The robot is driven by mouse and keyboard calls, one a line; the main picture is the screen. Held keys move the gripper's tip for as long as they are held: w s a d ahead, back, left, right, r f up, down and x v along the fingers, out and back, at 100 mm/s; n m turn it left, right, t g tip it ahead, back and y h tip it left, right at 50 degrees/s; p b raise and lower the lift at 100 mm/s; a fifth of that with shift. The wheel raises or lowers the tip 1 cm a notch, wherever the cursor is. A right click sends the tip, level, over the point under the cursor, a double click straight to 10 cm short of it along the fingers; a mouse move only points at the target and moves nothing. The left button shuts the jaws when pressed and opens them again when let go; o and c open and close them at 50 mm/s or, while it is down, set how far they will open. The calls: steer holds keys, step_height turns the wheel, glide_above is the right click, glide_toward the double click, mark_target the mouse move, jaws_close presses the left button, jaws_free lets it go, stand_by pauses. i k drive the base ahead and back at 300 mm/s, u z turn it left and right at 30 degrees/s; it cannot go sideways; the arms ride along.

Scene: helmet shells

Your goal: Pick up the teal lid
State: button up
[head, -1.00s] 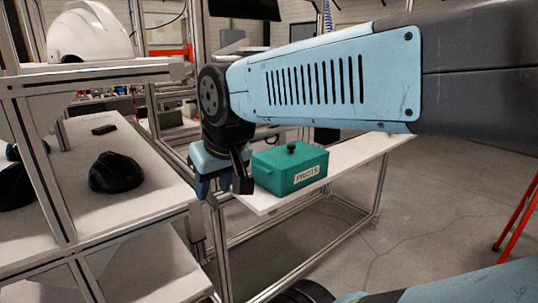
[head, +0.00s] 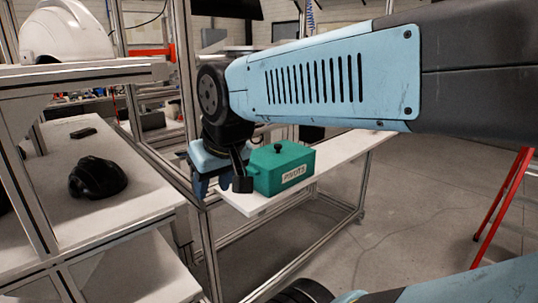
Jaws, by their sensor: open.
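The teal lid (head: 270,155) sits on top of a teal box (head: 290,177) with a white label on its front. A small black knob (head: 278,147) stands up from the lid. The box rests at the near end of a white bench (head: 343,152). My gripper (head: 222,188) hangs just left of the box, pointing down, open, with nothing seen between its fingers. One dark finger is close to the box's left end; I cannot tell whether it touches. My arm covers the area above and behind the box.
A metal-framed shelf at left holds a white helmet shell (head: 66,37) on top and a black shell (head: 97,178) below. A metal upright (head: 202,230) stands close to my gripper. A red ladder (head: 504,205) stands at right. The floor between is clear.

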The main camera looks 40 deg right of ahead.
mark_target(270, 157)
steer(key=i, duration=0.15)
steer(key=z, duration=2.55)
steer(key=k, duration=1.5)
steer(key=u, duration=0.95)
steer(key=i, duration=1)
steer(key=z, duration=0.05)
